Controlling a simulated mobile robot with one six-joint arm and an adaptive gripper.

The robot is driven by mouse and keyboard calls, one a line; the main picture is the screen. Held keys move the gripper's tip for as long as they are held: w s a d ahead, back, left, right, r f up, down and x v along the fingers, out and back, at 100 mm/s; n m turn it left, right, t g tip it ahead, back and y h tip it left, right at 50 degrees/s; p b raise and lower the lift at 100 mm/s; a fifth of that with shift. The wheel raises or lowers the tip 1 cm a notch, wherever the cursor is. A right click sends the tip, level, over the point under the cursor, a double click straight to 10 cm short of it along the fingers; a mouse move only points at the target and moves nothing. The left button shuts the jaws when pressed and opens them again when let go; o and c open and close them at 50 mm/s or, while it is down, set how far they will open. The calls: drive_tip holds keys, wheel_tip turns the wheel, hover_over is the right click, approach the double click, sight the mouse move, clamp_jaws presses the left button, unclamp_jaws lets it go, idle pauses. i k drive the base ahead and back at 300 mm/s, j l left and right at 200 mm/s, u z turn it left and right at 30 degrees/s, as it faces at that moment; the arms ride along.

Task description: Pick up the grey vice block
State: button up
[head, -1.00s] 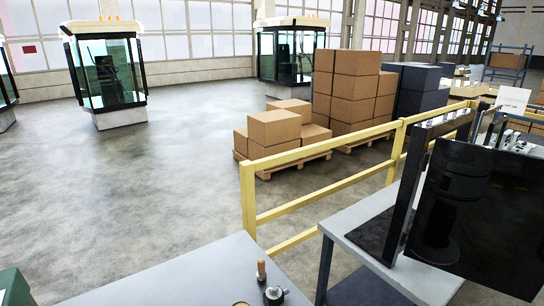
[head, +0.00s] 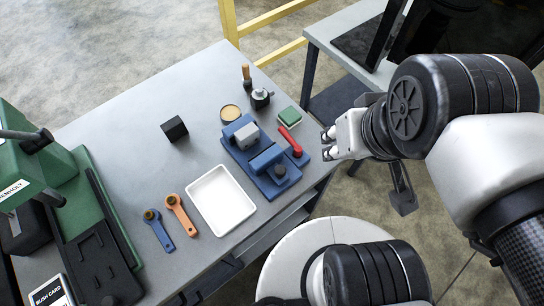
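The grey vice block (head: 246,136) shows in the head view on the blue vice (head: 262,160), at its upper left part, near the right side of the grey table. It looks like a small light-grey cube set against the blue body; how tightly it is clamped cannot be told. My gripper (head: 328,144) is to the right of the vice, beyond the red handle (head: 290,142), and apart from both. Its two fingertips stand apart with nothing between them.
A white tray (head: 222,200) is just left of the vice. On the table (head: 125,130) are a black cube (head: 174,129), blue (head: 158,231) and orange (head: 181,216) spanners, a round tin (head: 230,113), a green-topped box (head: 289,117) and a green press (head: 85,200).

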sight(248, 135)
drive_tip(key=l+z, duration=0.15)
drive_tip(key=z, duration=0.3)
drive_tip(key=l+z, duration=0.15)
drive_tip(key=z, duration=0.25)
drive_tip(key=l+z, duration=0.1)
drive_tip(key=z, duration=0.35)
drive_tip(key=l+z, duration=0.15)
drive_tip(key=z, duration=0.3)
drive_tip(key=i+l+u, duration=0.15)
drive_tip(key=i+u, duration=0.25)
drive_tip(key=i+l+u, duration=0.25)
drive_tip(key=u, duration=0.15)
drive_tip(key=i+l+u, duration=0.35)
drive_tip(key=i+u, duration=0.1)
drive_tip(key=u, duration=0.4)
drive_tip(key=i+u, duration=0.15)
drive_tip(key=u, duration=0.3)
drive_tip(key=i+u, duration=0.15)
drive_tip(key=u, duration=0.35)
drive_tip(key=i+u, duration=0.1)
drive_tip(key=u, duration=0.35)
drive_tip(key=i+l+u, duration=0.1)
drive_tip(key=u, duration=0.4)
drive_tip(key=i+l+u, duration=0.15)
drive_tip(key=u, duration=0.15)
drive_tip(key=i+l+u, duration=0.1)
drive_tip(key=l+u, duration=0.2)
